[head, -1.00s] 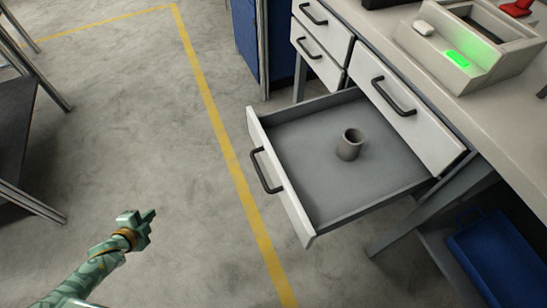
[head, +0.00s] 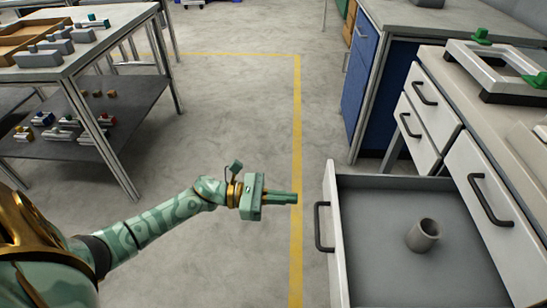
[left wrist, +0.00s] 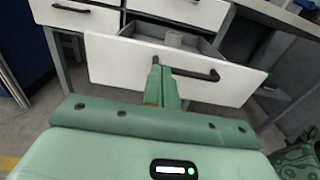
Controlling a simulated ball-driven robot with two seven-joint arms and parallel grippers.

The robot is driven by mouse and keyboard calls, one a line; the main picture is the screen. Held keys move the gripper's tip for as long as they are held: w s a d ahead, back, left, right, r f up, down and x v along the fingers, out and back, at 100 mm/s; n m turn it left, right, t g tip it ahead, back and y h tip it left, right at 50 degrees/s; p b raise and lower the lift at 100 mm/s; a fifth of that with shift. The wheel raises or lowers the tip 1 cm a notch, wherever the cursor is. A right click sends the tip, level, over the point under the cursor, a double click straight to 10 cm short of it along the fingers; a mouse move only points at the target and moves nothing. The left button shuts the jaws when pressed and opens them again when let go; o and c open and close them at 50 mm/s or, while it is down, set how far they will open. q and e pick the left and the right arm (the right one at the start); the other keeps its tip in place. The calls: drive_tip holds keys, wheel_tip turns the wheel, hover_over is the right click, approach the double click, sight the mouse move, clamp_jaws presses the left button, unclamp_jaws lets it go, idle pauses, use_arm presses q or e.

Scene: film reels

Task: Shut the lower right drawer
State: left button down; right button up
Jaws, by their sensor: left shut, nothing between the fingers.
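The lower right drawer (head: 395,180) is pulled far out from the grey-topped bench. Its white front has a dark bar handle (head: 322,227), and a grey cup (head: 424,235) stands inside on the drawer floor. My left gripper (head: 297,198) is shut and empty, a short gap to the left of the drawer front, pointing at it near the handle. In the left wrist view, the shut fingers (left wrist: 163,78) point at the white drawer front (left wrist: 120,65), beside the left end of its handle (left wrist: 196,74). Whether they touch cannot be told there. My right gripper is not in view.
A closed drawer (head: 485,190) sits above the open one, with smaller closed drawers (head: 428,105) behind. A blue cabinet (head: 360,90) stands further back. A table with a lower shelf (head: 75,125) stands at the left. The floor between is clear, with a yellow line (head: 297,120).

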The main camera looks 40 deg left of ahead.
sight(332, 200)
use_arm(q)
drive_tip(key=x, duration=0.6)
drive_tip(key=shift+w+d+f+b, duration=0.1)
drive_tip(key=shift+w+d+b, duration=0.05)
drive_tip(key=shift+b, duration=0.25)
drive_tip(key=shift+w+d, duration=0.2)
drive_tip(key=shift+d, duration=0.1)
drive_tip(key=shift+w+d, duration=0.2)
drive_tip(key=shift+d, duration=0.1)
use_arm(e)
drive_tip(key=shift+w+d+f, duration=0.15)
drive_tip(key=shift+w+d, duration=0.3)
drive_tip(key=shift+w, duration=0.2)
use_arm(q)
drive_tip(key=shift+d, duration=0.1)
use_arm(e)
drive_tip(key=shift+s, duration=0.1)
